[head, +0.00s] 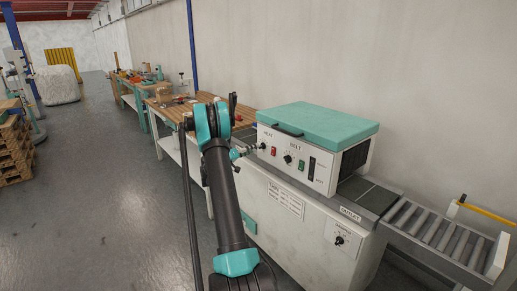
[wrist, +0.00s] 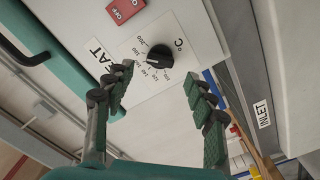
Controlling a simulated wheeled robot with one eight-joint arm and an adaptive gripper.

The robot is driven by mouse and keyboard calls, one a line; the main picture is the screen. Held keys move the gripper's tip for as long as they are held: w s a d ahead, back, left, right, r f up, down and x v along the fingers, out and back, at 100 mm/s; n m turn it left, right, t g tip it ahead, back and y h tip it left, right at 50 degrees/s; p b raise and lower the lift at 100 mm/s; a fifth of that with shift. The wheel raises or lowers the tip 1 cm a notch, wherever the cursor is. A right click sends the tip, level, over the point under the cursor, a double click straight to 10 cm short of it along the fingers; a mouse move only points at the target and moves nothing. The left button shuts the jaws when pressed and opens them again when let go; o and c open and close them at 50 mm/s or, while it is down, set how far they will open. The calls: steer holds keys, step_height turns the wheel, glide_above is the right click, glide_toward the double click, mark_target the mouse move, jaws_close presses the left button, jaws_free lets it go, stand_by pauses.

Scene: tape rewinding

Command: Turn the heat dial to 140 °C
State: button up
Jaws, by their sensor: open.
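The heat dial (wrist: 158,58) is a round black knob on the white panel in the wrist view. A printed °C scale runs around it, and the word HEAT stands to its left. I cannot read exactly which number it points at. My gripper (wrist: 159,73) is open, with one green ridged finger on each side of the dial in the picture. Nothing is between the fingers, and I see no contact with the knob. In the head view my gripper (head: 242,152) is at the left end of the machine's front panel, close to the heat dial (head: 262,146).
A red switch (wrist: 126,9) is beside the dial. The belt dial (head: 287,159) and a green switch (head: 301,166) are further right. The machine has a teal lid (head: 320,128). A roller conveyor (head: 435,230) extends right. Open floor (head: 110,200) lies left.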

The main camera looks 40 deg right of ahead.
mark_target(262, 146)
steer(key=shift+w+d, duration=0.2)
steer(key=shift+d, duration=2.25)
steer(key=c, duration=1.2)
steer(key=shift+o, duration=0.2)
steer(key=n, duration=1.1)
steer(key=shift+f, duration=0.15)
steer(key=shift+n, duration=0.5)
steer(key=shift+a, duration=0.1)
